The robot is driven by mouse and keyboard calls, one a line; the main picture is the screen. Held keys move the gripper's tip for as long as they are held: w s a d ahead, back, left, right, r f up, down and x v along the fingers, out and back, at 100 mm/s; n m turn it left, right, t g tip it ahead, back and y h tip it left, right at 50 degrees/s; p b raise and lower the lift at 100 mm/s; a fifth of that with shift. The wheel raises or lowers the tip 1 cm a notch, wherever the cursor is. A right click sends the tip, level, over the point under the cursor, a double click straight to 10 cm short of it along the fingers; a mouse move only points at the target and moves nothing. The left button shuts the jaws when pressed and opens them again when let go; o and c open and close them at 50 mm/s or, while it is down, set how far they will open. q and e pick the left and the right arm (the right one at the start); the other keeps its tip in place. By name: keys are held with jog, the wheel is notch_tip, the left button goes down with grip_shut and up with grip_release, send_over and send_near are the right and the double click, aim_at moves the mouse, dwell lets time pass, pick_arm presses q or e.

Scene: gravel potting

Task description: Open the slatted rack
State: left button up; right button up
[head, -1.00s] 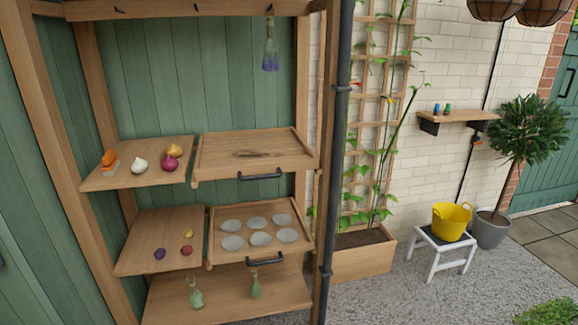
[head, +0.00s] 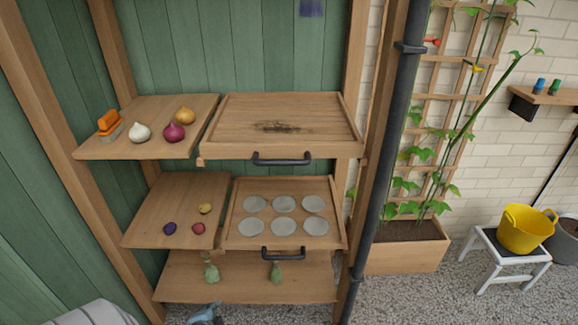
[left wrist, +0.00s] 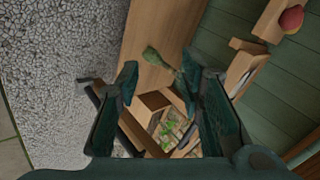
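The upper pull-out (head: 335,112) in the wooden shelf unit has a board-like top with faint lines along it and a dark patch in the middle. It looks like the slatted rack. Its black bar handle (head: 282,161) is at the front edge, and it appears pushed in. Below it is a tray (head: 233,228) with several grey discs and its own black handle (head: 283,254). My left gripper (head: 205,316) just enters at the bottom edge, below the shelves and apart from both handles. In the left wrist view the left gripper (left wrist: 168,90) is open, with nothing gripped. My right gripper is not in view.
Left shelves hold an orange-topped brush (head: 109,122), bulbs (head: 173,132) and small round items (head: 198,229). Green pouch-like things (head: 276,272) are at the bottom shelf (head: 240,290). A dark pipe (head: 385,150) runs up the right side. A yellow tub (head: 525,230) stands on a white stool (head: 508,262).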

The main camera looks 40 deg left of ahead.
pick_arm(q)
jog(key=w+a+r+m+t+y, duration=0.1)
jog(key=w+a+r+m+t, duration=0.2)
jog(key=w+r, duration=0.75)
jog(key=m+t+h+b, duration=0.1)
jog(key=m+t+b, duration=0.1)
jog(key=m+t, duration=0.55)
send_near(277, 165)
jog(key=shift+n+t, duration=0.65)
jog(key=shift+t, duration=0.3)
jog(key=x, duration=0.3)
jog(key=f+p+x, duration=0.1)
jog(key=x, duration=0.3)
jog(key=p+x, duration=0.1)
jog(key=x, duration=0.2)
jog(key=shift+w+a+f, duration=0.25)
jog(key=shift+w, duration=0.15)
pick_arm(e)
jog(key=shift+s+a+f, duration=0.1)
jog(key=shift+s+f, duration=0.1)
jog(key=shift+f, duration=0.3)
pick_arm(q)
grip_shut()
